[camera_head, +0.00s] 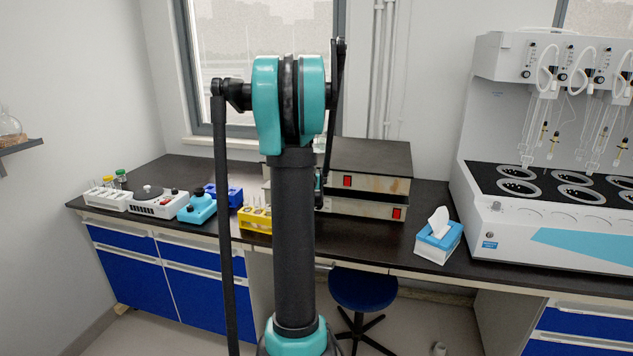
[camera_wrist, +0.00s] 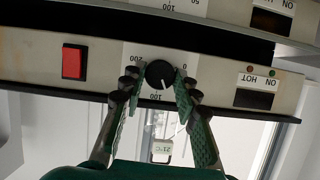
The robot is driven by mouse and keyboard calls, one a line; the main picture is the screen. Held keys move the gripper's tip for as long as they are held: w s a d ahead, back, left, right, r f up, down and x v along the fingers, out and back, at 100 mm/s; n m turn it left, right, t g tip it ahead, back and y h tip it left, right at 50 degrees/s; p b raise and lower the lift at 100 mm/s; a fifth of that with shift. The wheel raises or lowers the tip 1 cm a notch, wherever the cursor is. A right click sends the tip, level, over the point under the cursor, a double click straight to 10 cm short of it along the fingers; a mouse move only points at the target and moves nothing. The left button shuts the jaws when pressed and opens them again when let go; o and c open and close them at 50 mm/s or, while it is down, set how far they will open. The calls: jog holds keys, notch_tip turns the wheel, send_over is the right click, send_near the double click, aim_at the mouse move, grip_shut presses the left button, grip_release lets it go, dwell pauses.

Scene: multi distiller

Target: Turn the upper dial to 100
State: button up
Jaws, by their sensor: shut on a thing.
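The upper dial (camera_wrist: 157,70) is a round black knob on the front of the upper hot plate (camera_wrist: 105,62), which appears upside down in the wrist view. Its white mark points down in the picture, slightly right of the printed 100 (camera_wrist: 160,97). The 0 is at its right and the 200 at its left. My gripper (camera_wrist: 157,78) is shut on the dial, one green-padded finger on each side. In the head view the upper hot plate (camera_head: 370,157) stands on the lower one (camera_head: 368,203); my arm hides the dial and gripper there.
Red switches (camera_wrist: 74,62) sit on the hot plate fronts. A tissue box (camera_head: 438,241) and a large white distiller (camera_head: 550,225) stand to the right on the bench. A yellow rack (camera_head: 254,220) and several small devices stand left. A blue stool (camera_head: 363,289) is below.

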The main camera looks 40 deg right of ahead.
jog(key=m, duration=0.1)
jog(key=m+t+y, duration=0.1)
jog(key=m, duration=0.1)
jog(key=shift+s+d+t, duration=0.15)
jog(key=shift+t, duration=0.15)
jog(key=shift+m, duration=0.3)
dwell(0.3)
jog(key=o, duration=0.9)
jog(key=v, duration=1.2)
jog(key=shift+s+d, duration=0.2)
jog(key=shift+d, duration=0.05)
